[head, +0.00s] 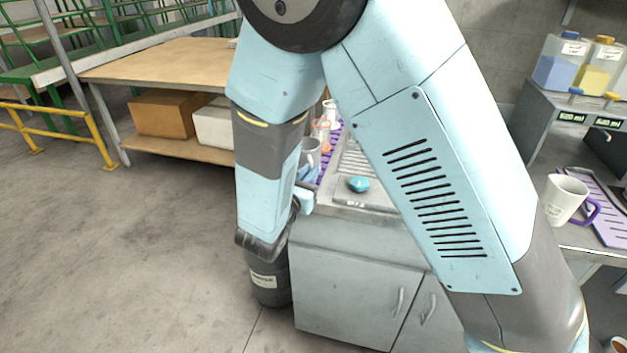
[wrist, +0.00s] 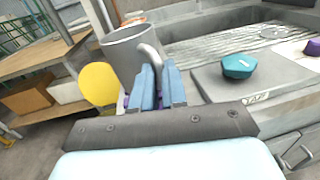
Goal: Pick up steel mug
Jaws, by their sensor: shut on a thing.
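The steel mug (wrist: 122,58) is a grey metal cup, upright, just beyond my fingers in the wrist view. Its curved handle (wrist: 152,52) faces me. My gripper (wrist: 157,85) has its blue fingers shut on the handle. In the head view the mug (head: 311,150) shows small beside my arm, above my gripper's blue fingers (head: 309,174). My arm hides part of the area around it. I cannot tell whether the mug's base touches the surface beneath.
A teal object (wrist: 238,66) lies on the counter by the ribbed drainboard (wrist: 215,45). A yellow oval thing (wrist: 98,84) is left of the mug. A wooden table (head: 165,62) stands behind left. A white mug (head: 565,199) is far right. The left floor is clear.

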